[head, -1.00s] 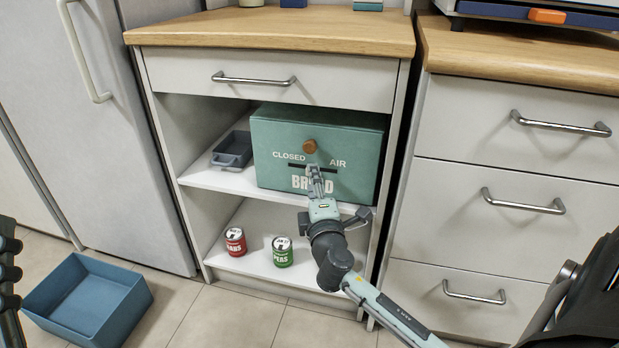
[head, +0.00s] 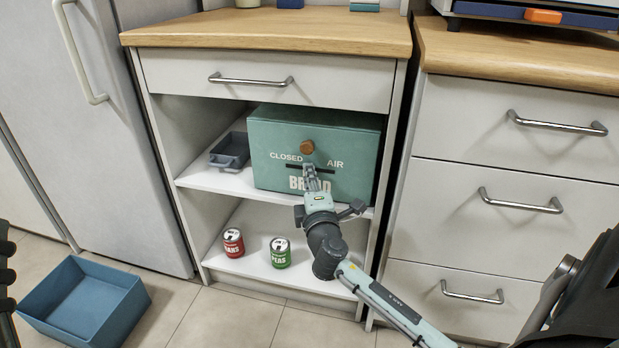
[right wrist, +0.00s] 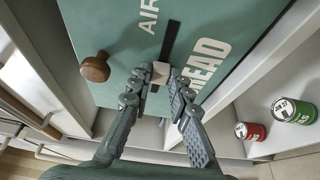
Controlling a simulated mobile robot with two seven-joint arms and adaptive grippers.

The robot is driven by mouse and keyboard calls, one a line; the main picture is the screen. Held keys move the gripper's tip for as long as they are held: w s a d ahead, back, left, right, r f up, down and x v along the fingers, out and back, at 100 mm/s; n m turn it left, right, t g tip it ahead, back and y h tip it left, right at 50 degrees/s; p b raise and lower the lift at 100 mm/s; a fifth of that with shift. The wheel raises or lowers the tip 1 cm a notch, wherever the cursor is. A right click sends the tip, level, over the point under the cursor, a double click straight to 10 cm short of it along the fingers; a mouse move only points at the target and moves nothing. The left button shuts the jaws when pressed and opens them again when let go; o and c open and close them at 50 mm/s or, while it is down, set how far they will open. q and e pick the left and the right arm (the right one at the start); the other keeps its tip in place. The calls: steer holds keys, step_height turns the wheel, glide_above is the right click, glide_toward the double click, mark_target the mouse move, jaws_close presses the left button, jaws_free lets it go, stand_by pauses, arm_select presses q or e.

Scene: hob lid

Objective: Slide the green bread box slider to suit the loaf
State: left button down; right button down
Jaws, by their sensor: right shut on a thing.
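The green bread box (head: 350,150) stands on the cabinet's upper shelf, with a round wooden knob (head: 307,147) on its front. A dark slot below the knob runs between the words CLOSED, at left, and AIR, at right. My right gripper (head: 311,172) is at this slot. In the right wrist view my right gripper (right wrist: 161,80) is shut on the pale slider block (right wrist: 161,71); bare slot shows on its AIR side. The slider is hidden by the fingers in the head view. A dark sliver at the left edge seems part of my left gripper (head: 5,275). No loaf shows.
A grey-blue tray (head: 229,152) sits left of the box. A red can (head: 233,243) and a green can (head: 280,253) stand on the lower shelf. A blue bin (head: 85,305) lies on the floor at left. Drawers with bar handles (head: 520,199) are at right.

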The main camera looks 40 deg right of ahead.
steer(key=w+a, duration=0.3)
steer(key=w, duration=0.1)
steer(key=shift+a, duration=0.2)
steer(key=c, duration=1.4)
jaws_free()
steer(key=shift+w+a, duration=0.1)
steer(key=shift+s, duration=0.2)
arm_select(q)
steer(key=shift+s+a+r+t, duration=0.15)
steer(key=shift+s+r+t, duration=0.05)
steer(key=shift+r+t, duration=0.1)
arm_select(e)
glide_toward(285, 166)
steer(key=v, duration=0.6)
steer(key=shift+r, duration=0.1)
